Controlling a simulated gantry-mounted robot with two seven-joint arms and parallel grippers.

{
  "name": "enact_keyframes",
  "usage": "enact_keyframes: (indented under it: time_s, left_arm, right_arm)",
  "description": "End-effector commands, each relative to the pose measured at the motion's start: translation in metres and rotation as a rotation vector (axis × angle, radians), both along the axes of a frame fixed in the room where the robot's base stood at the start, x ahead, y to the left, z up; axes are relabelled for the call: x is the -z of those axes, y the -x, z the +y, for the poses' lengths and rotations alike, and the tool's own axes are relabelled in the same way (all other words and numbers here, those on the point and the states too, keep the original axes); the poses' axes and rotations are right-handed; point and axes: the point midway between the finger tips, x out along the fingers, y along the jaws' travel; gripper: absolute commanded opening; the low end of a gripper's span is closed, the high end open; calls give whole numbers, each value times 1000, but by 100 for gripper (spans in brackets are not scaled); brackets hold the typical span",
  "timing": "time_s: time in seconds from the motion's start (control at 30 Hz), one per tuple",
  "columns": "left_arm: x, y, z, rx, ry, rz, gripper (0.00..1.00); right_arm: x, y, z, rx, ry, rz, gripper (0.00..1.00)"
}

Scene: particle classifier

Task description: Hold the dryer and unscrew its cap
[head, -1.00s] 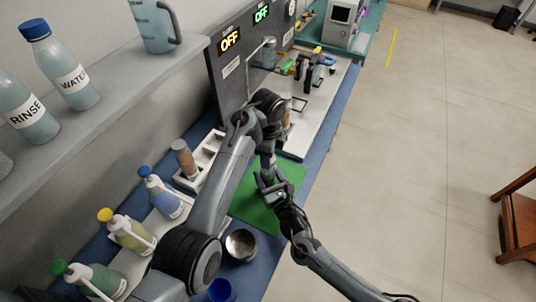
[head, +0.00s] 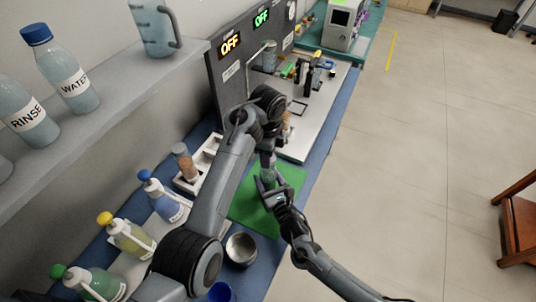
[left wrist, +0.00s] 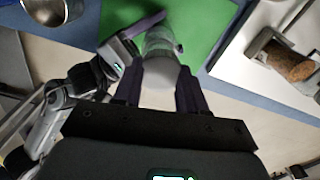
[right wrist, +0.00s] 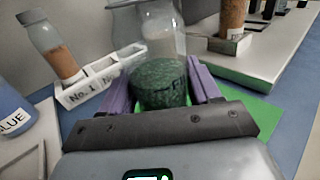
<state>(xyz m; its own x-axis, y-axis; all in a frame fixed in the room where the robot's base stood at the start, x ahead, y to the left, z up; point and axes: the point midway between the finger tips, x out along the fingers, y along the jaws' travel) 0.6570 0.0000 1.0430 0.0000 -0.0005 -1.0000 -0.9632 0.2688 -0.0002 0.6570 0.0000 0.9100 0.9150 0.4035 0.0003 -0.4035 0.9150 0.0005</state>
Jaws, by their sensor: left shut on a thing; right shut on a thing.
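The dryer is a clear vessel with dark green granules (right wrist: 160,82), held upright over a green mat (head: 283,207). My right gripper (right wrist: 163,92) is shut around its granule-filled lower part; this gripper also shows in the head view (head: 267,188). My left gripper (left wrist: 160,82) is shut on the smooth pale grey cap (left wrist: 162,88) at the dryer's upper end. In the head view the left gripper (head: 266,152) is above the right one, and the left arm hides part of the dryer. Whether the cap's thread is loose cannot be seen.
A white rack (right wrist: 100,85) with a vessel of brown granules (right wrist: 62,62) stands beside the mat. A metal bowl (head: 241,249), a blue cup (head: 221,291) and several wash bottles (head: 130,236) are near. A grey apparatus panel (head: 240,70) stands behind.

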Motion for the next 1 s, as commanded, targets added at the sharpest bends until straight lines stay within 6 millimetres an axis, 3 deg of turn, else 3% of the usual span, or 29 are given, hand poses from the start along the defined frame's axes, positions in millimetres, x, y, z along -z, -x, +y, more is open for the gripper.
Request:
enact_keyframes:
  time_s: [0.27,0.67,0.93,0.97,1.0]
  left_arm:
    - [-2,0,0,0,0,-1,5]
    - [-37,0,-1,1,2,-2,5]
    - [-40,0,0,0,0,0,5]
    - [-40,0,0,0,0,0,5]
    - [-40,0,0,0,0,0,5]
  right_arm:
    - [1,0,0,0,0,1,0]
    - [1,0,0,0,0,1,0]
    - [1,0,0,0,0,1,0]
    - [1,0,0,0,0,1,65]
    - [1,0,0,0,0,1,71]
